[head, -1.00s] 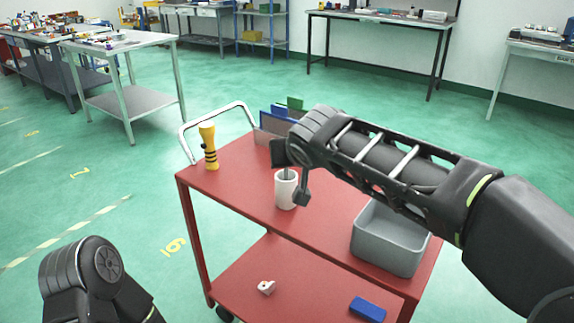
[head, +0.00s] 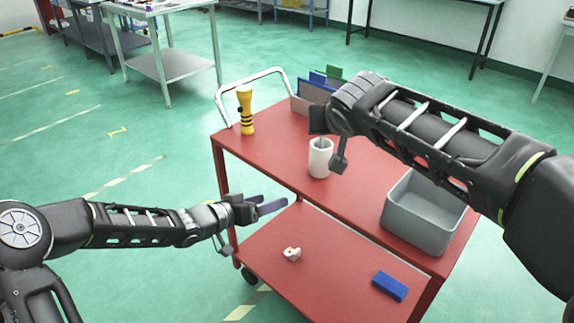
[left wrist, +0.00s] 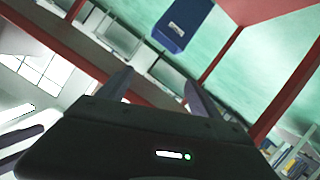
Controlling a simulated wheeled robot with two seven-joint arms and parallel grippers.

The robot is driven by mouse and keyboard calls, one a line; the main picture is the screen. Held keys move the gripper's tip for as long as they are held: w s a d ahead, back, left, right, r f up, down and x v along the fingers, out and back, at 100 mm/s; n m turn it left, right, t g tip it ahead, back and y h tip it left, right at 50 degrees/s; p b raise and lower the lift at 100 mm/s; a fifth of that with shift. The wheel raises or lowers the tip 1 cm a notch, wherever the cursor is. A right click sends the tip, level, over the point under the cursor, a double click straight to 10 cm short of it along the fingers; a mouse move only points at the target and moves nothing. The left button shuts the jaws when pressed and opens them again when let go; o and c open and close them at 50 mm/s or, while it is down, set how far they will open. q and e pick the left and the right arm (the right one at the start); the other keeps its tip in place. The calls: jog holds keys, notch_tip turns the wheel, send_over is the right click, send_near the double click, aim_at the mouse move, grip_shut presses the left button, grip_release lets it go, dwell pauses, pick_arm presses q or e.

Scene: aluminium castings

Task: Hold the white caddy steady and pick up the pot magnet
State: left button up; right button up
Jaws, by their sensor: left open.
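The red trolley (head: 270,165) also holds a yellow torch-like object (head: 246,110), a grey bin (head: 424,218) and upright folders (head: 315,93) on top. A blue block (head: 390,286) lies on its lower shelf. Its top edge is close to my left arm.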

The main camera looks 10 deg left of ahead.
pick_arm(q)
jog(key=shift+m+t, duration=0.5)
jog(key=shift+m, duration=0.2)
jog(key=a+r, duration=0.1)
jog(key=r, duration=0.1)
jog(key=w+a+r, duration=0.2)
jog(key=r, duration=0.1)
jog(key=shift+w+a+r, duration=0.1)
jog(key=shift+w+r, duration=0.05)
jog(key=shift+r, duration=0.2)
notch_tip(320, 180, up, 10)
jog(key=w+r+m+h, duration=0.1)
jog(key=w+m+h, duration=0.1)
jog(key=m+h, duration=0.25)
jog(key=s+d+r+m+g+h, duration=0.1)
jog(key=d+m, duration=0.1)
jog(key=m, duration=0.1)
jog(key=g, duration=0.2)
send_near(311, 158)
jog(key=shift+w+d+h, duration=0.35)
jog(key=shift+w+d, duration=0.55)
jog(key=shift+d, duration=0.2)
jog(key=shift+s+d+f, duration=0.15)
jog(key=shift+d+f, duration=0.15)
jog(key=shift+d, duration=0.05)
jog(key=shift+d, duration=0.1)
jog(key=shift+x, duration=3.85)
jog(key=shift+c, duration=0.2)
